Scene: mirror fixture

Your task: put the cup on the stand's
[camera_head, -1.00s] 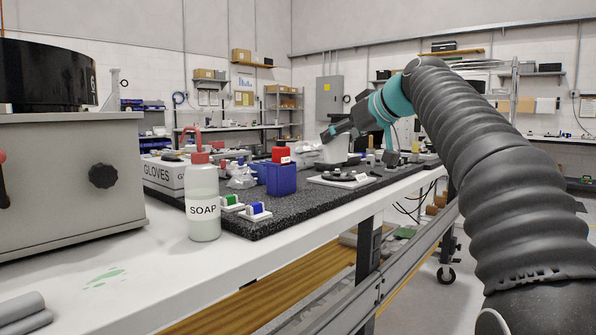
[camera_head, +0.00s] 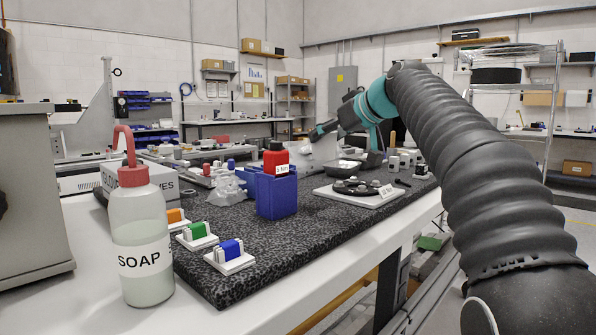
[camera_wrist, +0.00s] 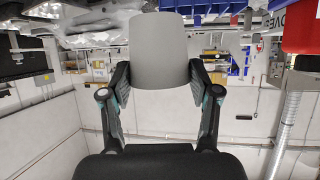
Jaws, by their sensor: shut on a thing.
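My gripper (camera_wrist: 160,78) is shut on a plain light grey cup (camera_wrist: 161,45), with one finger on each side of it in the wrist view. In the head view my gripper (camera_head: 326,130) is over the far part of the dark speckled mat, and the cup there is hard to make out against the pale background. A white plate (camera_head: 385,200) with a dark round piece (camera_head: 357,187) and a small label lies on the mat, nearer than my gripper. I cannot tell whether this is the stand.
A red bottle (camera_head: 276,158) stands in a blue holder (camera_head: 275,195) on the mat (camera_head: 290,236). A soap bottle (camera_head: 140,236) stands at the near left by small coloured blocks (camera_head: 230,252). A dark tray (camera_head: 347,167) and several small pale items (camera_head: 404,158) are farther back.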

